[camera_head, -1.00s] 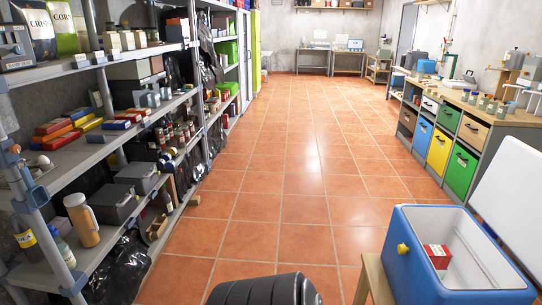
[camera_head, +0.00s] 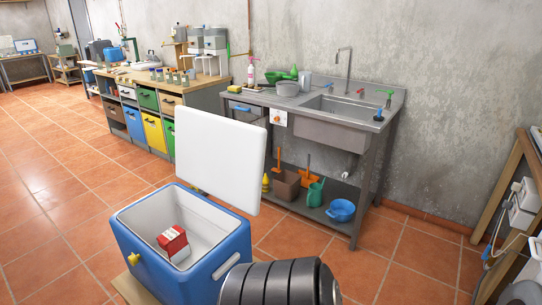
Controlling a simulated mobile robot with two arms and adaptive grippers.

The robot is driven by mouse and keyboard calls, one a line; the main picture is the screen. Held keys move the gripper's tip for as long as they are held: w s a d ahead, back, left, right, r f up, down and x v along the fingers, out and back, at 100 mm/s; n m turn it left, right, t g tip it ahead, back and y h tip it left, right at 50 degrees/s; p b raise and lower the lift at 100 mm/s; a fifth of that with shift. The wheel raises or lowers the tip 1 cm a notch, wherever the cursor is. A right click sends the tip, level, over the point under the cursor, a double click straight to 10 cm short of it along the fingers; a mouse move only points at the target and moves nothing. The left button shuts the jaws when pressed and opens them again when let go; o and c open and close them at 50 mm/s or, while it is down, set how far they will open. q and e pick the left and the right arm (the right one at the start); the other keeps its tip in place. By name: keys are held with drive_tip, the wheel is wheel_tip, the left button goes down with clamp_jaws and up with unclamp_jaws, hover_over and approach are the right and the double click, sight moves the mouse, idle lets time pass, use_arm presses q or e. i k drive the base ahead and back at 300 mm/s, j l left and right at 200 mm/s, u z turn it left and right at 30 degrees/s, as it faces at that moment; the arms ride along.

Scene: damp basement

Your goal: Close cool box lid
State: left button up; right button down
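The blue cool box (camera_head: 240,249) stands at the lower middle of the head view on a low wooden stand (camera_head: 130,288). Its white lid (camera_head: 222,158) is open and stands up steeply at the box's far right side. The white inside of the box shows. A red and white carton (camera_head: 173,242) lies in it. A yellow knob (camera_head: 134,259) sits on the box's left front face. Neither of my grippers is in view.
A metal sink bench (camera_head: 330,125) stands behind the lid along the wall. A cabinet with coloured drawers (camera_head: 153,132) is at the back left. A wooden-framed rack (camera_head: 510,200) stands at the right edge. Tiled floor (camera_head: 50,180) is clear at the left.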

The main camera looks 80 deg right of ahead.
sight(221, 157)
drive_tip(key=k+l+z, duration=0.1)
drive_tip(key=l+z, duration=0.6)
drive_tip(key=z, duration=0.15)
drive_tip(key=l, duration=1)
drive_tip(key=k+l+u, duration=0.1)
drive_tip(key=l, duration=0.95)
drive_tip(key=l+u, duration=0.4)
drive_tip(key=l, duration=0.45)
drive_tip(key=l+u, duration=0.45)
drive_tip(key=l, duration=0.35)
drive_tip(key=k, duration=0.05)
